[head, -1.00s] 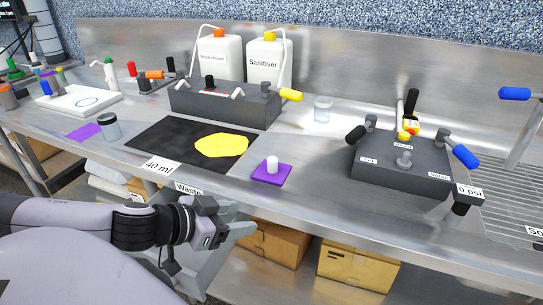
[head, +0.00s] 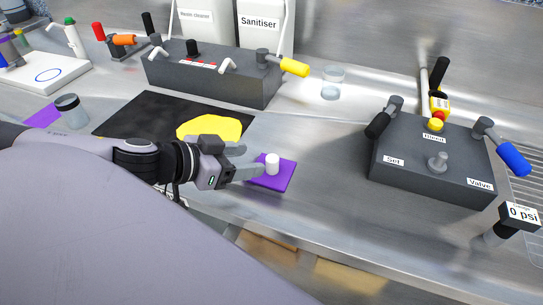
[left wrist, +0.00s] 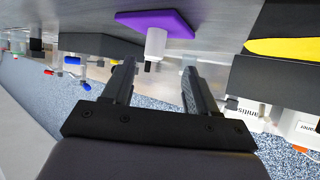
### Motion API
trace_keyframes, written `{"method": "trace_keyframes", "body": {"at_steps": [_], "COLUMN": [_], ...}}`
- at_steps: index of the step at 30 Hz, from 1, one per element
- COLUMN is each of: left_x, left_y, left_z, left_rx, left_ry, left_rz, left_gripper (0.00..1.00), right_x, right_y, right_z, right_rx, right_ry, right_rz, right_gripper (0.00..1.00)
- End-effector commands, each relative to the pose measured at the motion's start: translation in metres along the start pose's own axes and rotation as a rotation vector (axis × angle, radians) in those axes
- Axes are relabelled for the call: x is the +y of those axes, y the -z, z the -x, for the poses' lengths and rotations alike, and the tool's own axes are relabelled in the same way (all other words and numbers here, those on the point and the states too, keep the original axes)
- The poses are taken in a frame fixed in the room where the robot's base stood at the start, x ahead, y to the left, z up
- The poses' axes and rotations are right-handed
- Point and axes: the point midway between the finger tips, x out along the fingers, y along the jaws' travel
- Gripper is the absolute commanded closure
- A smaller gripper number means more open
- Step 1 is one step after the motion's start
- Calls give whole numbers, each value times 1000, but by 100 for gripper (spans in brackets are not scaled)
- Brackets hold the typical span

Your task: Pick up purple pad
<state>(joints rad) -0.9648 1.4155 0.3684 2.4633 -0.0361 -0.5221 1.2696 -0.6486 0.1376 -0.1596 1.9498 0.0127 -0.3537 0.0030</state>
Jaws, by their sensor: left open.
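The purple pad (head: 275,178) lies flat on the steel bench in the head view, with a small white cylinder (head: 272,163) standing on it. The pad also shows at the top of the left wrist view (left wrist: 176,22), with the white cylinder (left wrist: 156,44) ahead of the fingers. My left gripper (head: 241,163) is open at the pad's left side, its fingers pointing at the white cylinder. In the left wrist view the two fingers (left wrist: 158,84) are spread with nothing between them. My right gripper is not in view.
A black mat (head: 122,116) with a yellow patch (head: 212,128) lies left of the pad. A grey valve box (head: 425,170) stands to the right and a longer grey box (head: 210,80) behind. A second purple pad (head: 44,116) lies far left. Bench right of the pad is clear.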

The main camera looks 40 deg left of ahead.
Motion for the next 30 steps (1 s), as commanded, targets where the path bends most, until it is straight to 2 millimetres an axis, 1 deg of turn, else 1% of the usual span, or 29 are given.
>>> {"method": "trace_keyframes", "body": {"at_steps": [30], "left_x": [1], "left_y": [0], "left_z": [-20], "left_rx": [2], "left_ry": [1], "left_rz": [-1], "left_gripper": [42], "right_x": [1], "right_y": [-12], "right_z": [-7], "right_rx": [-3], "right_ry": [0], "right_rz": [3], "right_gripper": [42]}}
